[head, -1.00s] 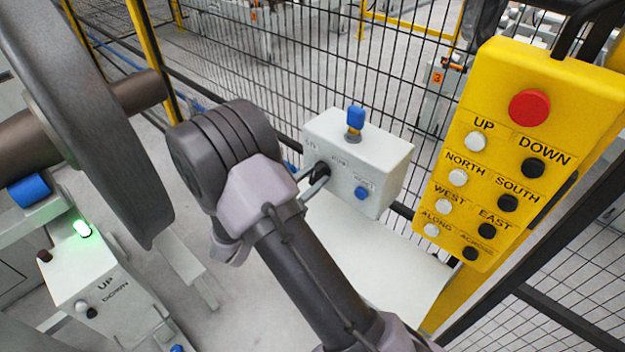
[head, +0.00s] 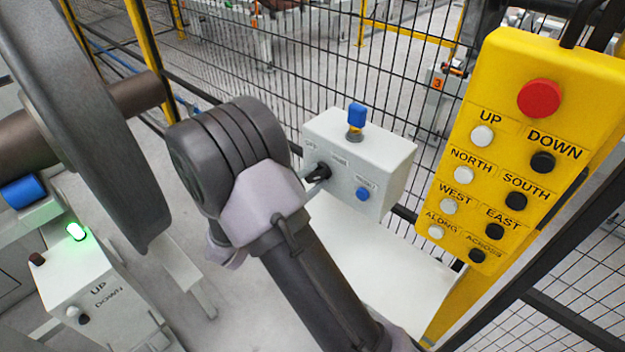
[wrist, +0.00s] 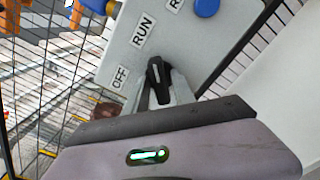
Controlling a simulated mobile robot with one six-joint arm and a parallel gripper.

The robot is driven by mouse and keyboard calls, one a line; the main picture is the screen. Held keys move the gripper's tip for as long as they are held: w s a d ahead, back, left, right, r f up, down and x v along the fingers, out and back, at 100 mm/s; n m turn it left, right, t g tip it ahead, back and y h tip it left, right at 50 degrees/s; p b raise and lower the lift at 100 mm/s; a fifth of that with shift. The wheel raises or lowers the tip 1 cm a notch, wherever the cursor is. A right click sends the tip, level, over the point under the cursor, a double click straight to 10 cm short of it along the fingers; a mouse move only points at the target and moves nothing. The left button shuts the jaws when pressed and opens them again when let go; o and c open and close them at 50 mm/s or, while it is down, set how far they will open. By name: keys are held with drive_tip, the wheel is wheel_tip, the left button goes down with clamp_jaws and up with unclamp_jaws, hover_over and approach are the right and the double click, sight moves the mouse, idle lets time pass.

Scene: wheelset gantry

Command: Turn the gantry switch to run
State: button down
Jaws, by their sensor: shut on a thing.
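The gantry switch is a black rotary knob (head: 320,172) on the front of a white control box (head: 385,160). It also shows in the wrist view (wrist: 157,75), below the RUN label (wrist: 142,31) and to the right of the OFF label (wrist: 120,77). Its narrow end points up the panel, roughly towards RUN; its exact setting is hard to tell. My gripper (wrist: 159,88) has its fingers on both sides of the knob and is shut on it. In the head view my wrist hides part of the gripper.
A blue button (head: 362,193) is right of the knob, and a blue-capped fitting (head: 356,117) stands on the box. A yellow pendant (head: 470,90) with a red button hangs at right. Mesh fencing (head: 290,60) runs behind. A large dark wheel (head: 90,130) stands at left.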

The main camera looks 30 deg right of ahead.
idle(0.4)
drive_tip(key=c, duration=1.3)
unclamp_jaws()
drive_tip(key=p+v, duration=0.4)
drive_tip(key=v, duration=1.3)
drive_tip(key=shift+s+a, duration=0.1)
drive_tip(key=shift+a, duration=0.1)
